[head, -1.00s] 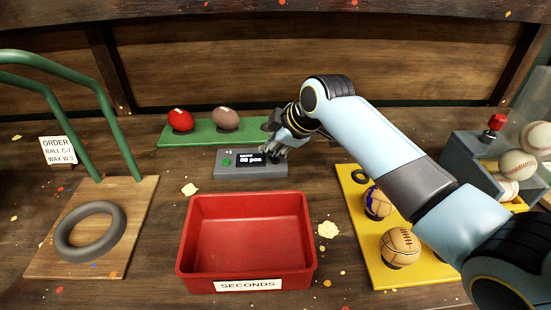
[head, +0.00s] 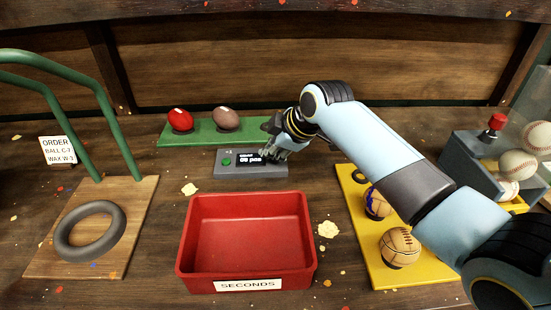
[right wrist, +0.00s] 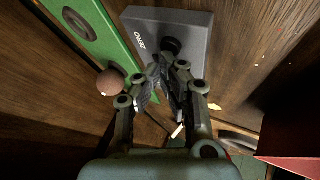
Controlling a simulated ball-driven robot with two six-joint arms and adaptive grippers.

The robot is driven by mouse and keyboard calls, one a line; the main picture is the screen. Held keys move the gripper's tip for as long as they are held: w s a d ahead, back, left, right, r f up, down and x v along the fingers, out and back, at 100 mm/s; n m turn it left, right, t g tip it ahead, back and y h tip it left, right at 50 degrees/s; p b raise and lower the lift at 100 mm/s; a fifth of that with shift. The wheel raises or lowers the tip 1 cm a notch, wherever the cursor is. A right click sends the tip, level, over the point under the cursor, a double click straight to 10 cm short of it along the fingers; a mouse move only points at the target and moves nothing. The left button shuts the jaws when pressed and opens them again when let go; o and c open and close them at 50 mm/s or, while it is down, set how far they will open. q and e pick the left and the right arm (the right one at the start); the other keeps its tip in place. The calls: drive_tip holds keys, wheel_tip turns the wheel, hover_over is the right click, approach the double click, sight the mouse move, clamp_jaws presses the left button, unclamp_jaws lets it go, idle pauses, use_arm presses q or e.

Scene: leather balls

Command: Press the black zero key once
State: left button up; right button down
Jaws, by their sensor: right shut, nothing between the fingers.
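A grey counter box (head: 225,171) stands at the back middle of the bench. It has a green button (head: 227,161) on its left and a small lit display (head: 249,158) whose digits are hard to read. My right gripper (head: 271,154) is over the right end of the box and hides the zero key in the head view. In the right wrist view, the round black zero key (right wrist: 170,46) shows beside the white word ZERO. My right gripper (right wrist: 167,62) is shut and empty there, its fingertips close to the key. I cannot tell whether they touch it. My left gripper is out of view.
A green rack (head: 204,136) with a red ball (head: 180,119) and a brown ball (head: 225,118) stands behind the box. A red SECONDS bin (head: 248,278) stands in front. A yellow board (head: 417,279) with balls lies to the right.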

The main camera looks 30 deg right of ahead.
sight(272, 160)
drive_tip(key=shift+f, duration=0.3)
idle(0.5)
drive_tip(key=shift+r, duration=0.1)
drive_tip(key=shift+r+p, duration=0.7)
drive_tip(key=shift+p, duration=0.2)
wheel_tip(272, 160, up, 5)
drive_tip(key=p, duration=0.5)
drive_tip(key=shift+r, duration=0.1)
idle(0.5)
